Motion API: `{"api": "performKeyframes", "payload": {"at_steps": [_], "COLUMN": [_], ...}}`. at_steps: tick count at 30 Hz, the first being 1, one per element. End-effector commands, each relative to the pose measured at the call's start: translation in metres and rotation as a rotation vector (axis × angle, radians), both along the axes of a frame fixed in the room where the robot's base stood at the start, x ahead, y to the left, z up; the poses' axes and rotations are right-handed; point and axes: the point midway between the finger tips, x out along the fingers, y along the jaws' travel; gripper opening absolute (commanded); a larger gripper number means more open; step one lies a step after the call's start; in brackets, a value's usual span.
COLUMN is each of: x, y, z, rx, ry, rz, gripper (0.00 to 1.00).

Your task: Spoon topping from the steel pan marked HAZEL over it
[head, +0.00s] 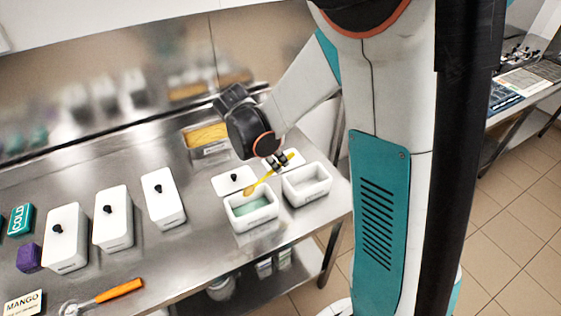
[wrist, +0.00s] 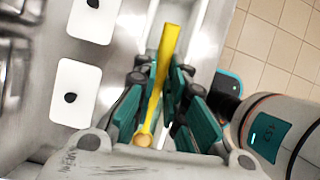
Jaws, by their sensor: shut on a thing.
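My gripper (head: 275,163) is shut on a yellow spoon (head: 265,180), held tilted above the steel counter. The spoon's bowl hangs over a white tub (head: 252,227) with pale green contents (head: 249,206). In the wrist view the spoon (wrist: 166,50) runs between the fingers (wrist: 160,95). Its bowl (wrist: 143,140) looks tan inside; I cannot tell clearly whether that is topping. A steel pan (head: 212,149) of golden-tan topping (head: 206,134) stands behind, partly hidden by my wrist. The writing on its label is too small to read.
An empty-looking white tub (head: 307,184) stands right of the green one. A white lid (head: 222,184) lies behind it. Several lidded white tubs (head: 113,218) stand to the left. An orange-handled tool (head: 119,290) lies near the front edge. A purple block (head: 29,258) is far left.

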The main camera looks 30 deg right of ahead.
Motion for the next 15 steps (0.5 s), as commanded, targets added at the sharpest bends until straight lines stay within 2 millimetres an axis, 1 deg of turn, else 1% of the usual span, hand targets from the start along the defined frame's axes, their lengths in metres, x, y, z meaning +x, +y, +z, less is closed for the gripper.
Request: {"api": "performKeyframes", "payload": {"at_steps": [3, 5, 15], "x": [0.0, 0.0, -0.002], "y": [0.008, 0.013, 0.037], "z": [0.009, 0.009, 0.026], "rx": [-0.089, -0.134, -0.387], "ry": [-0.008, -0.01, -0.035], "rz": [0.005, 0.006, 0.004], "gripper": [0.0, 0.0, 0.0]}}
